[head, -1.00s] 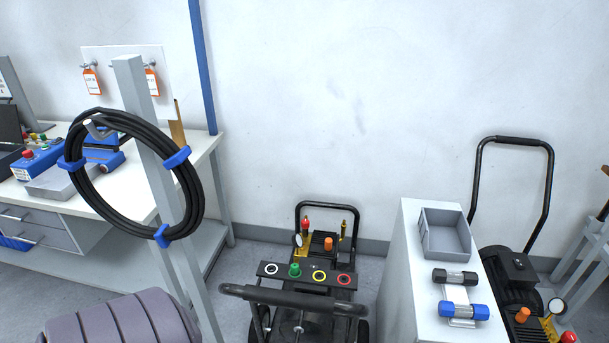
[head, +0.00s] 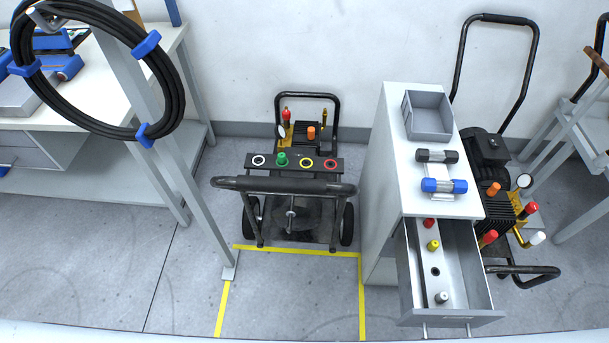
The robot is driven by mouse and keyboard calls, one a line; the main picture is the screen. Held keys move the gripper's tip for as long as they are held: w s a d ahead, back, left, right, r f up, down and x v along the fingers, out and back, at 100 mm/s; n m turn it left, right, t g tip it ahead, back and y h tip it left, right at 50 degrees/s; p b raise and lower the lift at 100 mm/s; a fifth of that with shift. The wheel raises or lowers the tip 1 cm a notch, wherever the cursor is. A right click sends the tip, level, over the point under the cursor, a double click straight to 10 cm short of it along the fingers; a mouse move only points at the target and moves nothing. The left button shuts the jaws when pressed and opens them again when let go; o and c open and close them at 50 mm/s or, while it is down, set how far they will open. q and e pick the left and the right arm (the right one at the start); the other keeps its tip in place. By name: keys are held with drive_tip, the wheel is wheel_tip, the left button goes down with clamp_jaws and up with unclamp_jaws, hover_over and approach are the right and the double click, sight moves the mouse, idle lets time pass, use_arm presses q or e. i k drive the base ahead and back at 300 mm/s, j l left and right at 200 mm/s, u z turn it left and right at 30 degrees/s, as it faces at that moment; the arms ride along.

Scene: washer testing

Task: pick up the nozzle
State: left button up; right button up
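Several small coloured nozzles are in view; which one is meant cannot be told. In the open drawer (head: 488,292) of the white cabinet, a red nozzle (head: 429,223), a yellow nozzle (head: 433,245) and a light grey nozzle (head: 442,297) stand in a row, with a dark round hole (head: 435,271) between the yellow and grey ones. A green nozzle (head: 282,158) stands in the black rack (head: 295,161) of the middle pressure washer, beside white, yellow and red rings. Neither of my grippers is in view.
The cabinet top (head: 397,146) holds a grey bin (head: 430,115) and two cylinders, one black (head: 437,156), one blue-ended (head: 444,186). Another washer (head: 493,165) stands right of it. A hose coil (head: 95,128) hangs at left. Yellow-taped floor (head: 290,300) in front is clear.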

sight(442, 297)
drive_tip(key=z, duration=1.55)
drive_tip(key=l, duration=0.1)
